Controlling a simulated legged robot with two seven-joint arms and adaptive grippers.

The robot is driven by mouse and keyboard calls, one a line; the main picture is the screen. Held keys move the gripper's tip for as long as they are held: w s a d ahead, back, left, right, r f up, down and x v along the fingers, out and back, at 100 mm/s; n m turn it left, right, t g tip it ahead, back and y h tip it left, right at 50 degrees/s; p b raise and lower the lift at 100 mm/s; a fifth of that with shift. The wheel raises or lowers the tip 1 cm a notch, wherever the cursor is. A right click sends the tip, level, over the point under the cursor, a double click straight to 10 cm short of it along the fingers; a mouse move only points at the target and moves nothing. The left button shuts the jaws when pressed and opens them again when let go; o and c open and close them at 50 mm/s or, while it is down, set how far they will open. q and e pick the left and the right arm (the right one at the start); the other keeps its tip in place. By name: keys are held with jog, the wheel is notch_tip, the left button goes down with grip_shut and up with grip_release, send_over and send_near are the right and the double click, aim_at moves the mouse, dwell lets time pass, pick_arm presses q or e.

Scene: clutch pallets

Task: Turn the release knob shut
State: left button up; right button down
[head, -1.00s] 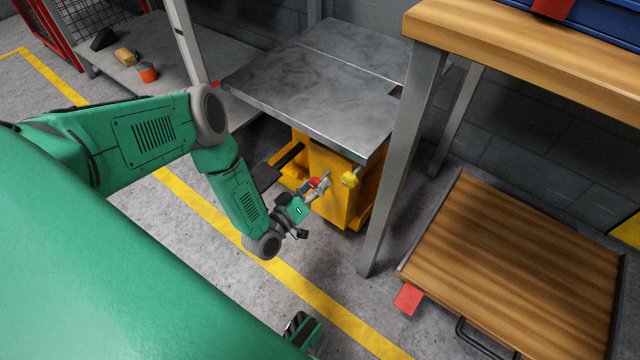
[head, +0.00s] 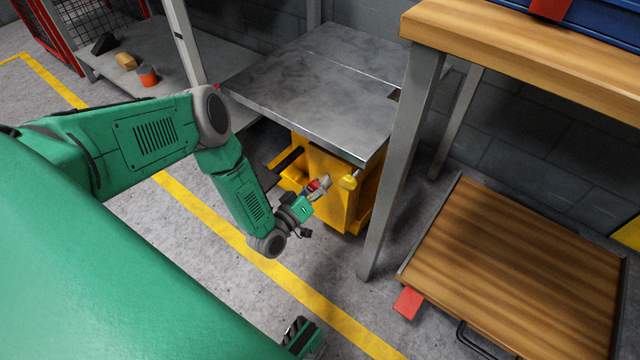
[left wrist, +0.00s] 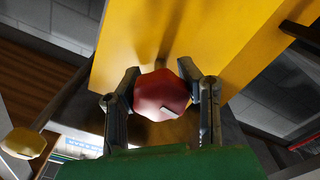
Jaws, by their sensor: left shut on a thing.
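The red knob (head: 313,186) is on the yellow lift unit (head: 330,165) under the grey metal table top. In the left wrist view the red knob (left wrist: 158,92) is a rounded, faceted piece with a small pale mark near its lower edge. My left gripper (head: 318,185) is at the knob, shut on it, with one finger on each side in the left wrist view (left wrist: 160,97). The knob's shaft is hidden behind it. A yellow knob (head: 349,182) sticks out just right of the gripper, apart from it.
The metal table top (head: 320,80) overhangs the yellow unit. A grey leg (head: 400,170) of the wooden bench (head: 530,45) stands close on the right. A wood-topped pallet (head: 520,250) with a red tab (head: 408,302) lies at lower right. The floor around the yellow line is clear.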

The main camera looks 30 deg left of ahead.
pick_arm(q)
jog(key=m+p, duration=0.1)
jog(key=m, duration=0.3)
jog(key=m+p, duration=0.1)
jog(key=m, duration=0.3)
jog(key=m+p, duration=0.1)
jog(key=m, duration=0.3)
jog(key=shift+s+a, duration=0.1)
jog(key=shift+f+m, duration=0.1)
jog(key=shift+m, duration=1.7)
jog(key=o, duration=1.3)
